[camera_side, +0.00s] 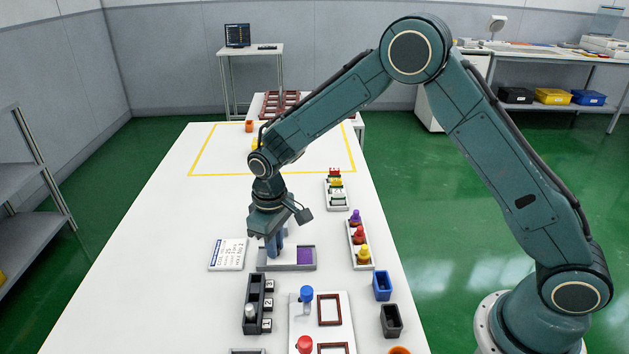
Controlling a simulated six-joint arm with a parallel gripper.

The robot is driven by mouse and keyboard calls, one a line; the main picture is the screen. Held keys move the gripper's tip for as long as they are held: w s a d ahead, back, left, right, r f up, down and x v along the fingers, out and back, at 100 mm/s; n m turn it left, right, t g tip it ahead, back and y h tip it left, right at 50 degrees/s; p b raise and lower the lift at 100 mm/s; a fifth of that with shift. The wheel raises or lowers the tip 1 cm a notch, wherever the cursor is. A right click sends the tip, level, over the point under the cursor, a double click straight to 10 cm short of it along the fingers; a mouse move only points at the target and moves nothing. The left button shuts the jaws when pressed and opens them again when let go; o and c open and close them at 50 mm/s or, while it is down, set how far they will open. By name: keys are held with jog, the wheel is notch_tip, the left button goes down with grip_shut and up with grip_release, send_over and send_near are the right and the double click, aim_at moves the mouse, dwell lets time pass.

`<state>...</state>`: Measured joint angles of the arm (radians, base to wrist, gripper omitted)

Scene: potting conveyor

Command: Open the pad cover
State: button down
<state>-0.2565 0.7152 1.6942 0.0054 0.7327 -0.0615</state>
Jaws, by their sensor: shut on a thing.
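The pad case (287,267) is a low grey tray on the white table, in the middle of the side view. A purple pad (305,256) shows uncovered at its right end. The pad cover (286,258) is a light grey plate on the left and middle part of the case, partly hidden by my gripper. My gripper (274,250) points down over the left part of the case, its fingers shut on the cover. The exact grip spot is hidden by the fingers.
A printed card (228,254) lies left of the case. A black numbered rack (252,312) and a white board (300,322) with blue and red knobs stand in front. A tray of coloured knobs (351,246) and a blue cup (382,287) stand right. The table's left side is clear.

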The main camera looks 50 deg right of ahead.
jog(key=shift+w+a, duration=0.35)
jog(key=c, duration=1.4)
grip_release()
jog(key=shift+o, duration=0.2)
notch_tip(320, 180, up, 14)
